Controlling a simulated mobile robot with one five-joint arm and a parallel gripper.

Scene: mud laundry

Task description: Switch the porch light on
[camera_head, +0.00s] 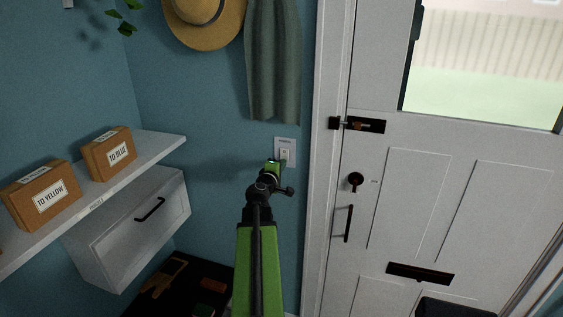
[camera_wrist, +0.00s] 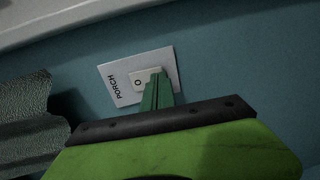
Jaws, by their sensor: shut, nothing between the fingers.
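The porch light switch is a white wall plate (camera_head: 285,144) on the blue wall, left of the door frame. In the wrist view the plate (camera_wrist: 115,88) reads PORCH and carries a white rocker (camera_wrist: 138,82) marked with a circle at its visible end. My gripper (camera_head: 275,163) is at the plate, with its green fingers together and empty. In the wrist view the fingertips (camera_wrist: 156,76) cover the other end of the rocker. I cannot tell whether they touch it, or which way the rocker is tilted.
A grey-green cloth (camera_head: 272,65) hangs just above the switch, beside a straw hat (camera_head: 205,25). A white door (camera_head: 400,160) with a bolt and handle stands to the right. A shelf (camera_head: 150,150) with labelled boxes and a white cabinet (camera_head: 130,230) are on the left.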

